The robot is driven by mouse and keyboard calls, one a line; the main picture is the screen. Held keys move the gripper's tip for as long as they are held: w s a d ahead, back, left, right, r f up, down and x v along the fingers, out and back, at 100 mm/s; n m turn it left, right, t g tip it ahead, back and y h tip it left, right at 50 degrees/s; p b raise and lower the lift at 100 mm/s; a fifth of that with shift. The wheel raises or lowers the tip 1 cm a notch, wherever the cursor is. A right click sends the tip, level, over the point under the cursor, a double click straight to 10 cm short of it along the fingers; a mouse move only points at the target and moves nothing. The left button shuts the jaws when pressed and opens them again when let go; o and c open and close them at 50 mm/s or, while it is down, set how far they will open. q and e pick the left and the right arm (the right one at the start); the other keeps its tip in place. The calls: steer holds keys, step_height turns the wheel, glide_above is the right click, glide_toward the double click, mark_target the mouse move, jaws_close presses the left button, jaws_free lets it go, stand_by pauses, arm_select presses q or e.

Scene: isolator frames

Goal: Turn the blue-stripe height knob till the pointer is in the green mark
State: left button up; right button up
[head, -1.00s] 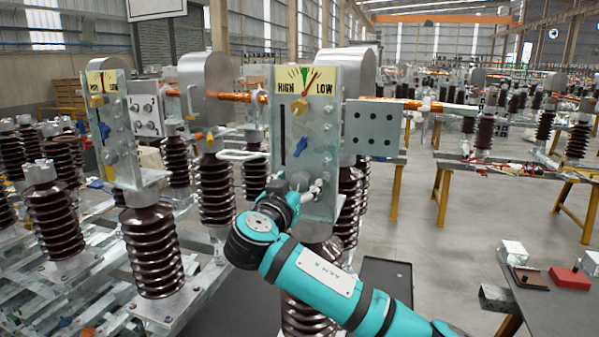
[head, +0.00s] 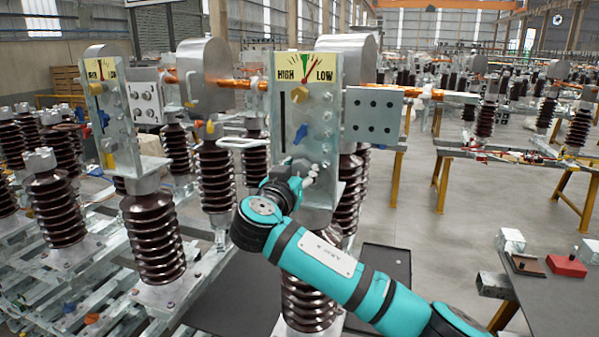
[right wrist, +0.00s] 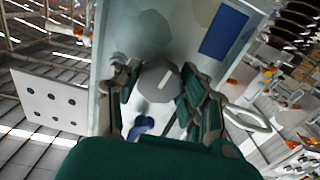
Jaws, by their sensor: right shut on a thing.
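The upright metal plate (head: 329,125) carries a yellow HIGH/LOW dial (head: 304,69) at its top. A red pointer leans from its base toward LOW, close beside the green mark; the picture is too small to tell whether they overlap. My right gripper (head: 302,172) is at a grey knob low on the plate. In the right wrist view, its fingers are shut around this grey many-sided knob (right wrist: 158,83), which shows a pale stripe; no blue stripe is discernible. My left gripper is out of view.
A similar plate with a dial (head: 102,75) stands at left on a brown ribbed insulator (head: 152,240). A plate with holes (head: 372,115) adjoins the main plate at right. A dark table (head: 560,305) with a red block (head: 566,266) is at lower right. Floor between is open.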

steer(key=shift+f+b, duration=0.2)
steer(key=shift+b, duration=0.45)
steer(key=n+b, duration=0.3)
steer(key=b, duration=0.1)
steer(key=shift+f+b, duration=0.2)
steer(key=shift+b, duration=0.2)
steer(key=shift+r+n+b, duration=0.2)
steer(key=shift+n+b, duration=0.2)
steer(key=shift+n, duration=0.4)
steer(key=n, duration=0.3)
steer(key=shift+r+n, duration=0.15)
steer(key=shift+n, duration=0.25)
steer(key=n, duration=0.2)
steer(key=shift+n, duration=0.4)
steer(key=n, duration=0.4)
steer(key=shift+r, duration=0.1)
steer(key=shift+n+p, duration=0.7)
steer(key=shift+n, duration=1.1)
